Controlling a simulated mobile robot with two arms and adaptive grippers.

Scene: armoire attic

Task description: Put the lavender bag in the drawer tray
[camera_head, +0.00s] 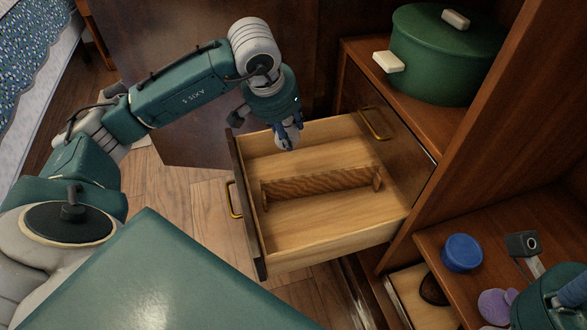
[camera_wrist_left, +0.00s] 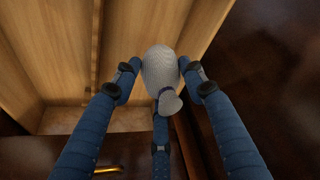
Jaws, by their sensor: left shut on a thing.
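A small pale grey bag (camera_wrist_left: 160,72) with a knotted neck and a dark purplish tie looks like the lavender bag. My left gripper (camera_wrist_left: 160,85) is shut on it, with blue fingers around it. In the head view the left gripper (camera_head: 289,132) points down over the far compartment of the open wooden drawer tray (camera_head: 330,216), and the bag (camera_head: 286,143) shows below its fingers. The bag appears above the drawer floor; whether it touches is unclear. A wooden divider (camera_head: 320,184) splits the drawer into two compartments, both empty in view.
A green pot (camera_head: 440,60) with pale handles stands on the shelf above the drawer. At the lower right, a blue round lid (camera_head: 462,253) and a purple object (camera_head: 496,306) lie near my right arm. Another partly open drawer (camera_head: 415,300) holds a dark item.

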